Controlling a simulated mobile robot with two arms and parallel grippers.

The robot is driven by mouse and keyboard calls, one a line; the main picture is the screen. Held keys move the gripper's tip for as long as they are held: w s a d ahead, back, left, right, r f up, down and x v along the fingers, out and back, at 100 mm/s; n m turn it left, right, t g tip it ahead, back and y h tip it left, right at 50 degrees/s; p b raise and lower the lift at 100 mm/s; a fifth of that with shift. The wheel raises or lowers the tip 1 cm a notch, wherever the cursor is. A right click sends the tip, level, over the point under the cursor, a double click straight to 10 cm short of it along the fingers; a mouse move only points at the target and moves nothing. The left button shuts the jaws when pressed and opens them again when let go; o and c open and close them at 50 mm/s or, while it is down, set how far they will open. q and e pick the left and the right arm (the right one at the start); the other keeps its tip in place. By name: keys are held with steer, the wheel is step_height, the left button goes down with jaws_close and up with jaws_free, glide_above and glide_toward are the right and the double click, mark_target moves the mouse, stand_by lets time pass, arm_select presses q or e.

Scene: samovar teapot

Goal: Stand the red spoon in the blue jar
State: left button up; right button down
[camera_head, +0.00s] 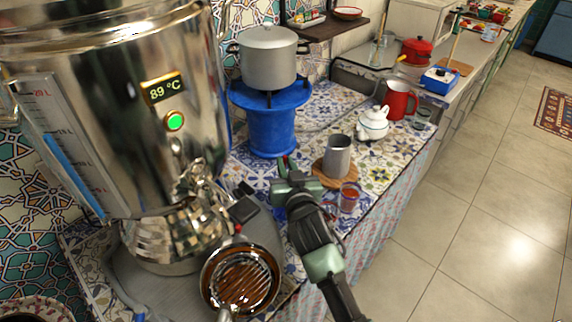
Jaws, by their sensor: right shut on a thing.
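My right gripper (288,172) reaches in from the bottom over the tiled counter, in front of the blue pot stand. I cannot pick out a blue jar with certainty. My left gripper is not in view.
A large steel samovar (130,120) fills the left. A blue stand (268,125) bears a grey pot (268,58). A grey mug (337,155), red-filled glass (349,197), white teapot (372,123) and red mug (400,99) stand to the right. A brown strainer pan (240,282) is in front.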

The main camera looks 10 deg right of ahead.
steer(key=shift+s+a+f+b, duration=0.1)
steer(key=shift+s+f+b, duration=0.1)
steer(key=shift+f+b, duration=0.75)
steer(key=shift+s+a+f+b, duration=0.15)
steer(key=shift+f+b, duration=0.35)
steer(key=shift+f, duration=0.8)
steer(key=c, duration=1.4)
jaws_free()
steer(key=shift+o, duration=0.2)
steer(key=shift+s, duration=0.1)
steer(key=s+r, duration=0.1)
steer(key=s, duration=0.6)
steer(key=shift+s, duration=0.35)
steer(key=shift+a, duration=0.1)
